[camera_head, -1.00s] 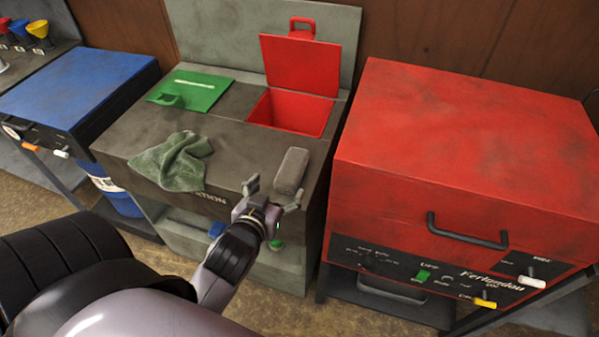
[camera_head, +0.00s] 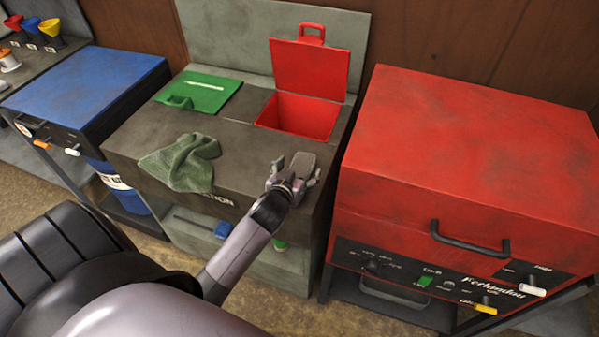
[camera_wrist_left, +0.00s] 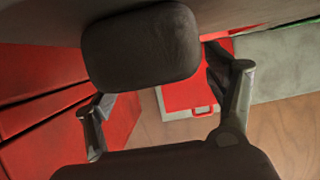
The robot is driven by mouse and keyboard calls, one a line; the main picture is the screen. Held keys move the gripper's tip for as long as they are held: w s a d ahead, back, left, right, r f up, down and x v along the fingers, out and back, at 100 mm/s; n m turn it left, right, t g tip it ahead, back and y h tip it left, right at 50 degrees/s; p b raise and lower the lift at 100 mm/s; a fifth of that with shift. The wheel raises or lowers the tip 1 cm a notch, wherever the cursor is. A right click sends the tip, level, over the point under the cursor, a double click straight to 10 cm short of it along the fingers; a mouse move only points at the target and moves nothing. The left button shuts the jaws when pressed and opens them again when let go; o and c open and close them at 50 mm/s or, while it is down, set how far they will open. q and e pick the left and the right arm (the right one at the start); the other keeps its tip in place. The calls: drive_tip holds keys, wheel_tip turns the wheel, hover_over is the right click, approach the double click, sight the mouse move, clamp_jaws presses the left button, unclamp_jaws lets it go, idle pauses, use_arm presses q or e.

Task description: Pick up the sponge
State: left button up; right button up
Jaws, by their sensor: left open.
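The sponge (camera_head: 302,159) is a grey rounded block on the dark top of the grey station, near its front right corner. My left gripper (camera_head: 297,170) is open at the sponge's near end, with its fingers spread to either side; it partly covers the sponge in the head view. In the left wrist view the sponge (camera_wrist_left: 141,47) is large and dark between the two open fingers (camera_wrist_left: 165,95). I cannot tell whether the fingers touch it. My right gripper is not in view.
A green cloth (camera_head: 182,163) lies left of the sponge. Behind are a closed green lid (camera_head: 205,92) and an open red bin (camera_head: 297,116) with its lid (camera_head: 312,70) upright. A tall red machine (camera_head: 470,150) stands close on the right, a blue one (camera_head: 85,84) on the left.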

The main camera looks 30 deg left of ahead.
use_arm(q)
drive_tip(key=shift+x, duration=1.15)
drive_tip(key=shift+s, duration=0.1)
drive_tip(key=shift+c, duration=0.6)
drive_tip(key=c, duration=1.2)
drive_tip(key=shift+o, duration=0.2)
